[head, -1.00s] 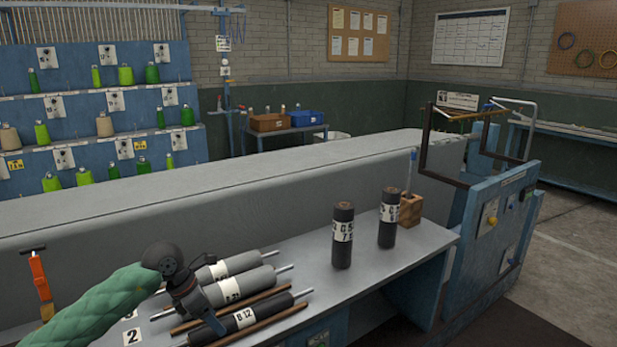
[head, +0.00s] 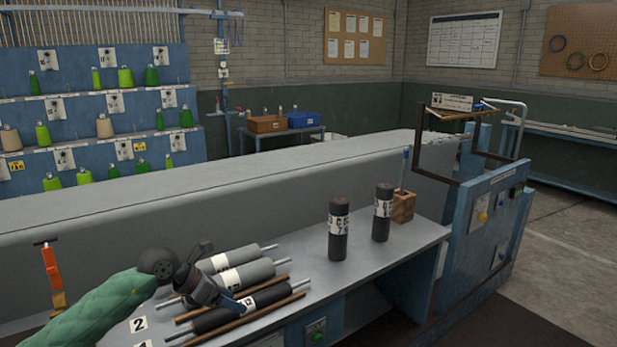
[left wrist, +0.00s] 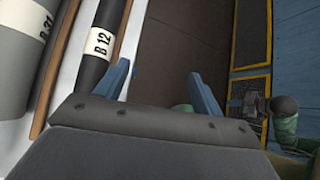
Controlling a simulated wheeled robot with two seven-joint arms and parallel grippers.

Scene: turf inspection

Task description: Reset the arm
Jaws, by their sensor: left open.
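My left arm comes in from the lower left of the head view in a green quilted sleeve. My left gripper (head: 234,303) is above the rollers on the grey bench (head: 340,277). In the left wrist view its two blue fingers (left wrist: 158,92) are spread apart with nothing between them. The black roller marked B 12 (left wrist: 88,70) lies just left of the fingers, and a grey roller (left wrist: 22,50) lies beyond it. My right gripper does not show clearly in the head view. Part of a green-sleeved arm shows at the right of the left wrist view.
Two upright dark rollers (head: 338,230) and a wooden block (head: 403,206) stand on the bench. An orange-handled tool (head: 52,275) is at the left. A blue machine with a dark frame (head: 480,225) stands at the right. Open floor (head: 565,225) lies beyond it.

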